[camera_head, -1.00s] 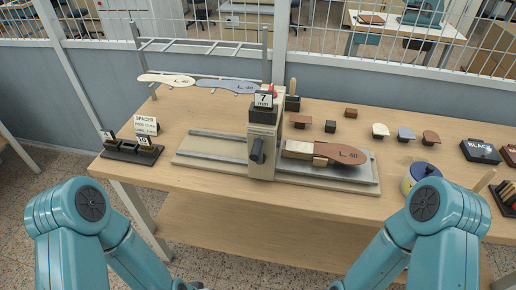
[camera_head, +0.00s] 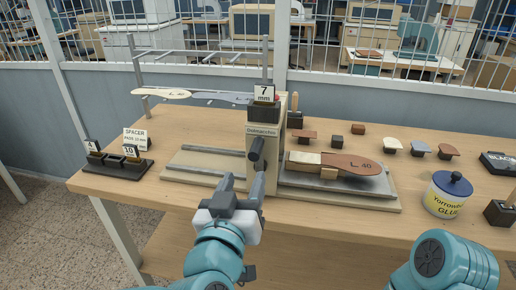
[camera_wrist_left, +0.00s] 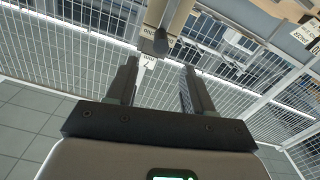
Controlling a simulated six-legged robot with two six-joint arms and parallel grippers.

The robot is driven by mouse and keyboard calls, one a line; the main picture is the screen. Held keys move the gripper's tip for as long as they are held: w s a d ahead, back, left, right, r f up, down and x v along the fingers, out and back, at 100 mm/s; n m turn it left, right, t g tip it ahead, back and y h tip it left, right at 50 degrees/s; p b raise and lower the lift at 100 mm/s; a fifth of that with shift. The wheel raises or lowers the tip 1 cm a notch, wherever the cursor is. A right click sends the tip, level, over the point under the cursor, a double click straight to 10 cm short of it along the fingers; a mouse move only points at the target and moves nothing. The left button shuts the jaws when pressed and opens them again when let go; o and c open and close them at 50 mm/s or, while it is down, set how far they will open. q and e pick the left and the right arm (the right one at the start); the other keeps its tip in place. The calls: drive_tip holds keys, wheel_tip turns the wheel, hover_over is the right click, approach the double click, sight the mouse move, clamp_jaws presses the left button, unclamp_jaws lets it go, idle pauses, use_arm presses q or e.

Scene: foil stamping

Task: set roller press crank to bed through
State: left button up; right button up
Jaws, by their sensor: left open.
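The roller press (camera_head: 262,180) stands on the workbench with a light upright housing and a "7 mm" sign (camera_head: 264,94) on top. Its dark crank (camera_head: 257,149) is on the front face, its handle tilted slightly. My left gripper (camera_head: 243,183) is open and empty, just below and in front of the crank, apart from it in the head view. In the left wrist view the crank (camera_wrist_left: 162,44) shows beyond and between the open fingers. A brown sole-shaped piece marked L 40 (camera_head: 355,164) lies on the bed (camera_head: 330,183) right of the housing. My right gripper is out of view.
A spacer rack (camera_head: 118,162) stands at the left of the bench. A Yorrombo glue pot (camera_head: 448,195) stands at the right. A wire rack (camera_head: 200,55) with sole shapes is at the back left.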

sight(258, 144)
use_arm(q)
drive_tip(key=p+x, duration=0.1)
drive_tip(key=x, duration=1.3)
drive_tip(key=shift+a+p, duration=0.15)
drive_tip(key=shift+p, duration=0.25)
clamp_jaws()
